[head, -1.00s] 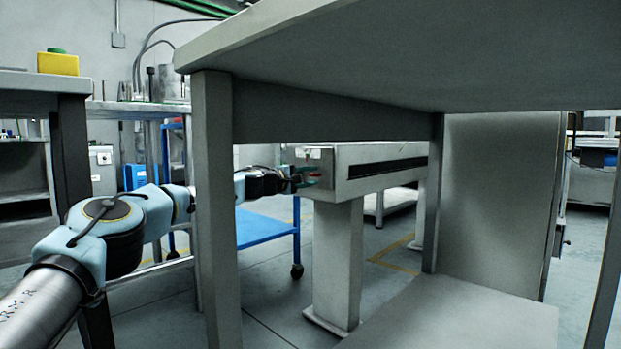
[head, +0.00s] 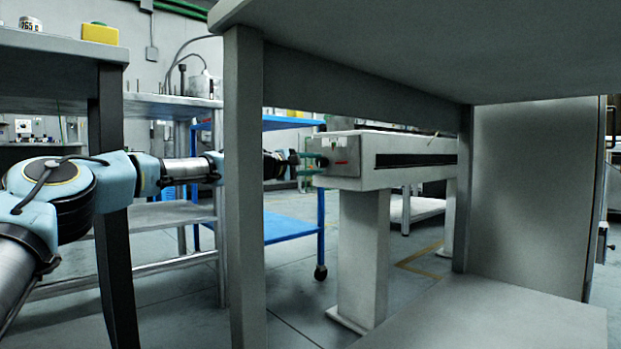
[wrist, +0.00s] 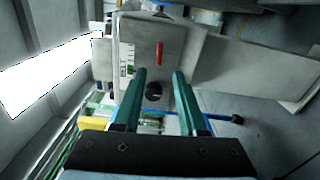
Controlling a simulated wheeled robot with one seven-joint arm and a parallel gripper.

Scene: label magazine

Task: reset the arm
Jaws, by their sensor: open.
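My gripper (head: 312,160) is in the head view at the near end of the label magazine (head: 367,177), a long grey box on posts with a dark slot along its side. My arm reaches out from the left and passes behind a grey table leg. In the wrist view, the two green fingers of my gripper (wrist: 158,76) are apart with nothing held between them. They point at the end face of the magazine (wrist: 190,48), which bears a red bar, a black knob and a label strip. I cannot tell whether the fingertips touch it.
A grey table (head: 244,200) stands close in front, its leg hiding part of my arm. A dark-legged bench (head: 112,200) with a yellow box (head: 100,33) is at left. A blue cart (head: 290,228) stands behind my gripper. Open floor shows below the magazine.

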